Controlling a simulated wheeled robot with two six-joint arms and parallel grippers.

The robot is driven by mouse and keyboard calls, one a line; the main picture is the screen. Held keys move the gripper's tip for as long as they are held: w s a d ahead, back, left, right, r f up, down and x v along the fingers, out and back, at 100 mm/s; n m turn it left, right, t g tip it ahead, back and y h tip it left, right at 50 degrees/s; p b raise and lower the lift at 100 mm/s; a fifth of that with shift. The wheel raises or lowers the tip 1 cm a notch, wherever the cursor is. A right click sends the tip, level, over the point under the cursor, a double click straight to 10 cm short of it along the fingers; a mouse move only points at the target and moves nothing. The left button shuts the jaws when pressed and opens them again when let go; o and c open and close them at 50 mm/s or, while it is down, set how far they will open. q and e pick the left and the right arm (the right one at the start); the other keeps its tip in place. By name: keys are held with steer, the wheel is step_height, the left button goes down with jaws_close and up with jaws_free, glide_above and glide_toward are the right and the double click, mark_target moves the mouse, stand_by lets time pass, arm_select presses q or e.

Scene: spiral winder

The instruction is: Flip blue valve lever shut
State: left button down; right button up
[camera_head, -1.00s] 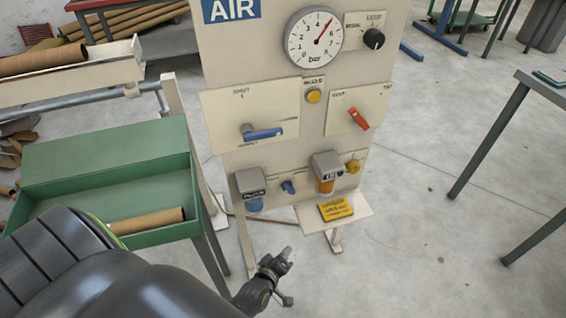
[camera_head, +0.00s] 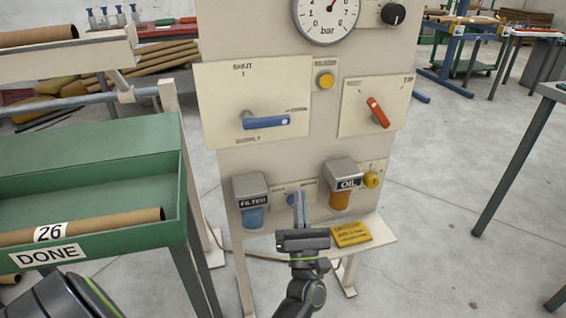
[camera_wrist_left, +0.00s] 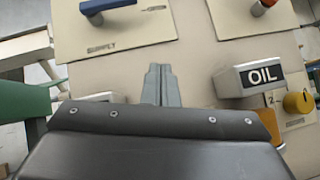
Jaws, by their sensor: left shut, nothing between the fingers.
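The blue valve lever (camera_head: 266,122) lies nearly level on a cream plate (camera_head: 222,82) marked SHUT at the top and SUPPLY below. Its grip reaches right from a grey pivot. It also shows at the top left of the left wrist view (camera_wrist_left: 104,7). My left gripper (camera_head: 300,198) is below the lever and a little to its right, in front of the panel's lower part, with its fingers pointing up. Its fingers are together and empty; they also show in the left wrist view (camera_wrist_left: 160,78). It is apart from the lever. My right gripper is not in view.
A red lever (camera_head: 378,112) is on the plate to the right. Below are the filter bowl (camera_head: 252,216), the oil bowl (camera_head: 339,200) and a yellow knob (camera_head: 371,180). A yellow block (camera_head: 351,234) lies on the low shelf. A green DONE tray (camera_head: 100,255) stands at left.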

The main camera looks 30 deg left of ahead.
mark_target(267, 122)
arm_select(q)
steer(key=shift+s+a+r+n+g+y+b, duration=0.15)
steer(key=shift+s+r+n+g+y+b, duration=0.15)
steer(key=shift+n+g+y, duration=0.6)
steer(key=shift+s+a+r+n+g+y+b, duration=0.2)
steer(key=shift+s+n+y, duration=0.3)
steer(key=shift+n, duration=0.8)
steer(key=shift+s+a+r+n+g+y+b, duration=0.15)
steer(key=shift+s+r+n+g+y+b, duration=0.25)
steer(key=shift+n+y, duration=0.55)
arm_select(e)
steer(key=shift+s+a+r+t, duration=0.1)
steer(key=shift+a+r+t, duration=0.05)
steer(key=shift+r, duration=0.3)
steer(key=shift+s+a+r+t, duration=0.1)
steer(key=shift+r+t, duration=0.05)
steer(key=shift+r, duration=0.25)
arm_select(q)
steer(key=shift+w+f, duration=0.1)
